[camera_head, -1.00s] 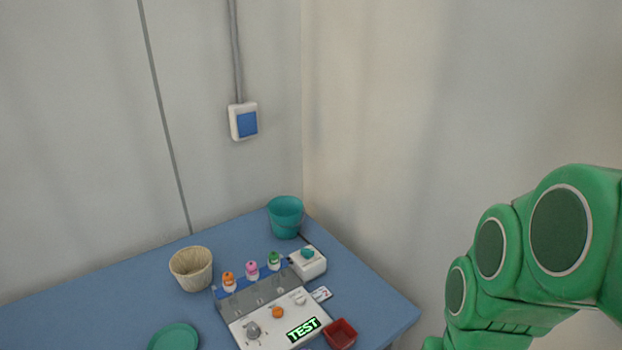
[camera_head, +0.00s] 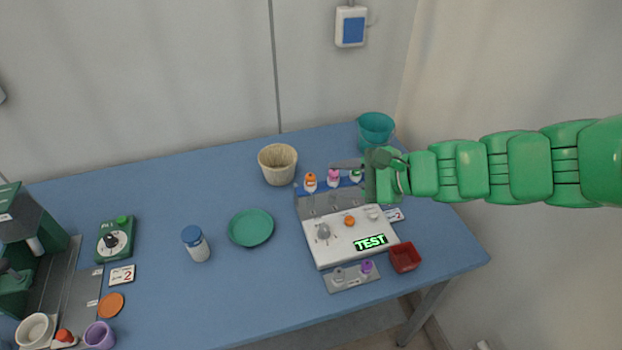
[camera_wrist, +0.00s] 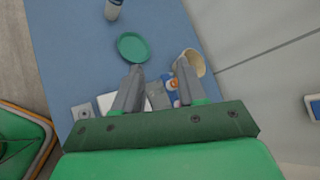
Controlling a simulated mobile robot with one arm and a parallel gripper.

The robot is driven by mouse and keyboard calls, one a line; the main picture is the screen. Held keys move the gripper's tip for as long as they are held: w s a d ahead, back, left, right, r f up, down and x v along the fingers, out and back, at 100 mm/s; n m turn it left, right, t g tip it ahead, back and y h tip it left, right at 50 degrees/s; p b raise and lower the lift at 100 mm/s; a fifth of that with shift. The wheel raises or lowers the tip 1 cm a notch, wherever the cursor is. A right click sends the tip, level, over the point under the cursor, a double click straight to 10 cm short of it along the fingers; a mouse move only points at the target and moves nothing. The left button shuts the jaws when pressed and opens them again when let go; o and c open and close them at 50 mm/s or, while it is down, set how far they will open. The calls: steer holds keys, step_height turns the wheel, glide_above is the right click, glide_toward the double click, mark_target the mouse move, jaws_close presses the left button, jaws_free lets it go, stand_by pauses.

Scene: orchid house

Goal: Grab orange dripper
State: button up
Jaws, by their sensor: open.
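The orange dripper (camera_head: 310,182) stands upright at the left end of a row on the rack behind the white test device (camera_head: 345,240). A pink dripper (camera_head: 333,179) and a green-topped dripper (camera_head: 356,176) stand to its right, the green one partly covered by my arm. My gripper (camera_head: 338,164) is open and empty, above the rack and to the right of the orange dripper, with its fingers pointing left. In the wrist view, an orange top (camera_wrist: 173,98) shows below and between the open fingers (camera_wrist: 158,67), nearer the right finger.
A cream pot (camera_head: 278,165) stands just behind and left of the orange dripper. A teal bucket (camera_head: 375,131) is at the back right, a red tray (camera_head: 404,258) at front right. The blue table's (camera_head: 150,200) back left is clear.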

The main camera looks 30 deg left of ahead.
steer(key=w+a+f+m+t+y, duration=0.1)
steer(key=w+a+f+m+t, duration=0.1)
steer(key=w+a+f+m, duration=0.4)
steer(key=m, duration=0.6)
glide_toward(314, 178)
steer(key=a, duration=0.2)
steer(key=shift+t+h, duration=0.4)
steer(key=shift+x, duration=3.9)
steer(key=shift+s, duration=0.15)
steer(key=shift+c, duration=0.5)
jaws_close()
